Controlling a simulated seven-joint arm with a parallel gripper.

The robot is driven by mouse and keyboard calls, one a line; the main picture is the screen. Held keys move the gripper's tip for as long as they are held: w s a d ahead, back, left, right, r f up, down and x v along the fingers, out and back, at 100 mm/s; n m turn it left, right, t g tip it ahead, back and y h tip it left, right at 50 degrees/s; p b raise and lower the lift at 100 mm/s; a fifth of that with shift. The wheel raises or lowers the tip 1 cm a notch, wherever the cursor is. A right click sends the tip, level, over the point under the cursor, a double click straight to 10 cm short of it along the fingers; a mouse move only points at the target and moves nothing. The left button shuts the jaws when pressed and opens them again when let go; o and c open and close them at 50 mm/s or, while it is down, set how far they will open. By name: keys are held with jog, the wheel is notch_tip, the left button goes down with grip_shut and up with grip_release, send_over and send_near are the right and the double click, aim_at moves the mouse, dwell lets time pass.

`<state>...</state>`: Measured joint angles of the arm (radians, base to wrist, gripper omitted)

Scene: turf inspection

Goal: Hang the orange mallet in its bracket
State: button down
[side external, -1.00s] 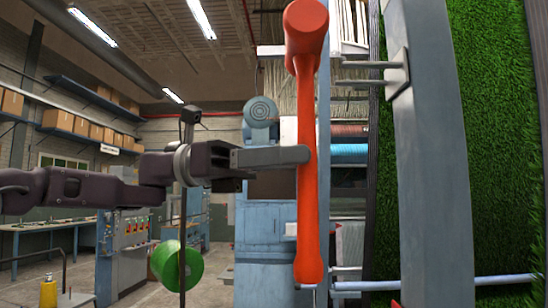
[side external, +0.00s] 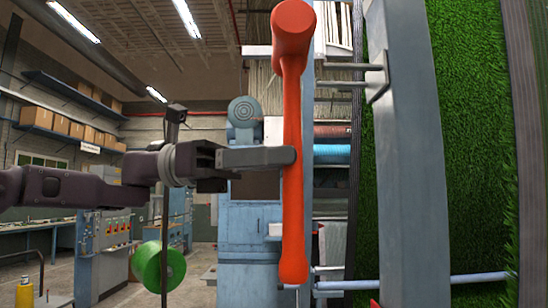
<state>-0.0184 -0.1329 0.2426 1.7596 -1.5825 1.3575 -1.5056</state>
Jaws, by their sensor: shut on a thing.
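The orange mallet (side external: 293,200) hangs upright in mid-air, head (side external: 292,32) at the top and handle pointing down. My gripper (side external: 288,157) is shut on the mallet's handle around its middle, reaching in from the left. The far finger is hidden behind the handle. The bracket (side external: 379,82) is a small plate with two grey prongs on the upright post, pointing left towards the mallet. The prongs are about level with the lower part of the head and the top of the handle. In the picture their tips end close to the mallet's right side; I cannot tell the depth between them.
The grey post (side external: 408,190) stands upright right of the mallet, with green turf (side external: 463,150) behind it. A pale horizontal bar (side external: 420,282) crosses low down. A blue-grey machine (side external: 248,240) stands behind the mallet, and a green spool (side external: 158,267) is at lower left.

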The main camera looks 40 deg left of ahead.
jog(key=shift+w+d, duration=1.35)
jog(key=shift+d, duration=0.05)
jog(key=shift+w+d, duration=1.4)
jog(key=shift+d, duration=0.05)
jog(key=shift+f, duration=0.8)
dwell(0.7)
jog(key=c, duration=1.1)
grip_release()
jog(key=shift+f, duration=0.1)
